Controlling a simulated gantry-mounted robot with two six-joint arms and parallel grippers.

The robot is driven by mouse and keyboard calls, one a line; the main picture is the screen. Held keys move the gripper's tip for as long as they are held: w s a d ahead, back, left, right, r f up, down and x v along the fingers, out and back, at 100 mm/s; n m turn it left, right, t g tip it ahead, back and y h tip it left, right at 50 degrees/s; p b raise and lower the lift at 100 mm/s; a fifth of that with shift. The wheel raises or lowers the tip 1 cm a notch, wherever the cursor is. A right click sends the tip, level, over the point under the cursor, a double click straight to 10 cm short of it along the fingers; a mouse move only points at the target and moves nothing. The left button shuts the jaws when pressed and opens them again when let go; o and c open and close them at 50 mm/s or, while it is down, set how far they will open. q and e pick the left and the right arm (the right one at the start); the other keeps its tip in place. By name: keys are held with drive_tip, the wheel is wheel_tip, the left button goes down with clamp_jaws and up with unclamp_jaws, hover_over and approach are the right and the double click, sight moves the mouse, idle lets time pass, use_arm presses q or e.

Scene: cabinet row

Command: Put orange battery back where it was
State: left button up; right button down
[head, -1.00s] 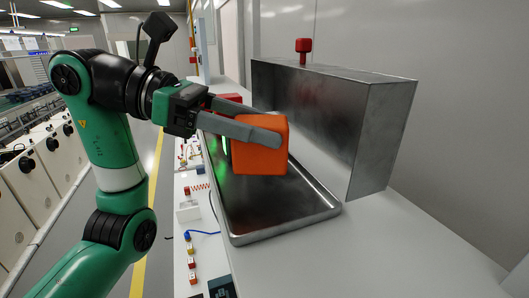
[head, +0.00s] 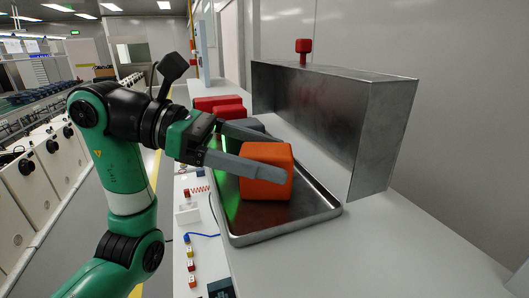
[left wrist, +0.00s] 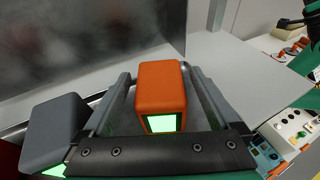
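The orange battery (head: 266,188) is a rounded block with a glowing green face, which shows in the left wrist view (left wrist: 162,85). It sits upright on the metal tray (head: 285,233), toward its right part. My left gripper (head: 272,156) reaches over the tray with one finger on each side of the battery. In the left wrist view (left wrist: 160,76) gaps show between the battery and both fingers, so the gripper is open. The near finger hides part of the battery in the head view. My right gripper is not in view.
A grey block (left wrist: 55,130) stands beside the left finger. Red blocks (head: 228,111) stand farther back on the tray. A tall metal box (head: 340,115) with a red knob (head: 303,46) on top is behind the tray. The counter to the right is clear.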

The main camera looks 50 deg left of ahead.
use_arm(q)
drive_tip(key=shift+r, duration=0.15)
drive_tip(key=v, duration=1.2)
drive_tip(key=shift+s, duration=0.1)
